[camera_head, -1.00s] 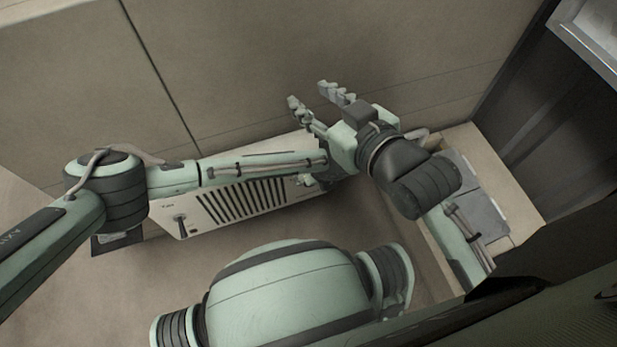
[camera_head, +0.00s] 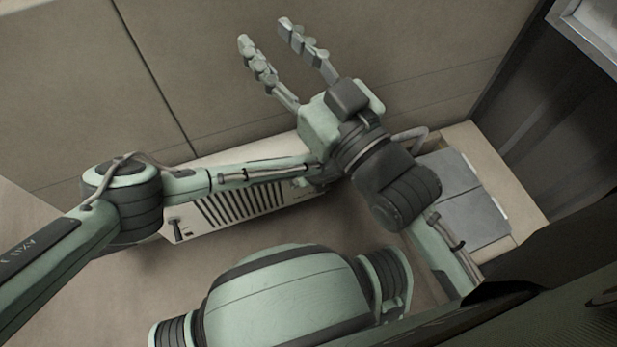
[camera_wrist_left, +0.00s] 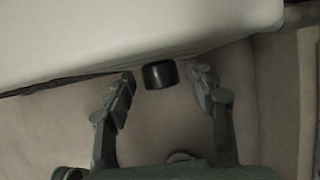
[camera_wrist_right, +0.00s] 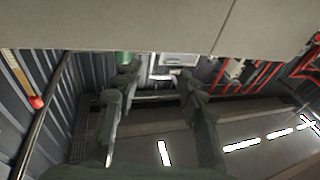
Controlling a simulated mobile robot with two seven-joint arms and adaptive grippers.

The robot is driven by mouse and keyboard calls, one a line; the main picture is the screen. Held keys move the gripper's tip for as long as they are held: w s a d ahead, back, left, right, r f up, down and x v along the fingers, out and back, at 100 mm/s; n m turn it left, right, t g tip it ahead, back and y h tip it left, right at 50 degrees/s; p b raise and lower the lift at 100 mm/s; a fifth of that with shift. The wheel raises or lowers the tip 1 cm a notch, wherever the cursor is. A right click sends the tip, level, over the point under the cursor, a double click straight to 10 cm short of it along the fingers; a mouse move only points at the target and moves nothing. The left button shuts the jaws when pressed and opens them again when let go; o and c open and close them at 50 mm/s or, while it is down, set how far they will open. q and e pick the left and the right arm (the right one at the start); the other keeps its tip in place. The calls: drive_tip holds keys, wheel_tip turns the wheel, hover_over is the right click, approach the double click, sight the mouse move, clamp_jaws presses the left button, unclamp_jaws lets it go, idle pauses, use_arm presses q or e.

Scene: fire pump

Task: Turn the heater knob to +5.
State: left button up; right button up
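The heater (camera_head: 275,200) is a pale box with dark vent slots, standing against the wall in the head view. In the left wrist view its pale body (camera_wrist_left: 130,30) fills the top, and a black round knob (camera_wrist_left: 160,74) sticks out from its lower edge. My left gripper (camera_wrist_left: 165,85) is open, with one finger on each side of the knob and a visible gap on both sides. In the head view the left hand is mostly hidden behind my right arm. My right gripper (camera_head: 265,33) is open and empty, raised in front of the wall; its spread fingers (camera_wrist_right: 158,72) show in the right wrist view.
A dark lever (camera_head: 175,228) sits on the heater's left end. A box with grey panels (camera_head: 470,205) stands right of the heater, beside a dark cabinet (camera_head: 550,120). The tiled wall (camera_head: 390,60) is close behind. Floor (camera_head: 160,290) shows in front of the heater.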

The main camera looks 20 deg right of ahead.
use_arm(q)
drive_tip(key=c, duration=1.1)
drive_tip(key=h+p, duration=0.1)
drive_tip(key=a+h+p, duration=0.1)
drive_tip(key=h, duration=0.1)
drive_tip(key=shift+s+f+n, duration=0.1)
drive_tip(key=shift+n, duration=0.3)
drive_tip(key=shift+f+h, duration=0.1)
drive_tip(key=shift+h, duration=0.4)
use_arm(e)
drive_tip(key=d+f+g+h, duration=0.3)
drive_tip(key=d+f+g, duration=0.1)
drive_tip(key=f, duration=0.5)
use_arm(q)
drive_tip(key=shift+h, duration=0.6)
drive_tip(key=shift+a+n+h+b, duration=0.1)
drive_tip(key=shift+n+h+b, duration=0.2)
drive_tip(key=shift+h+b, duration=0.35)
use_arm(e)
drive_tip(key=shift+t+y, duration=0.8)
drive_tip(key=shift+t, duration=0.1)
drive_tip(key=shift+w+a+r, duration=0.1)
drive_tip(key=shift+a+r, duration=0.3)
drive_tip(key=shift+r, duration=0.35)
drive_tip(key=shift+w+a+r, duration=0.15)
drive_tip(key=shift+a+r, duration=0.2)
drive_tip(key=shift+r, duration=0.4)
drive_tip(key=shift+w+a+r, duration=0.1)
drive_tip(key=shift+a+r, duration=0.3)
drive_tip(key=shift+r, duration=0.35)
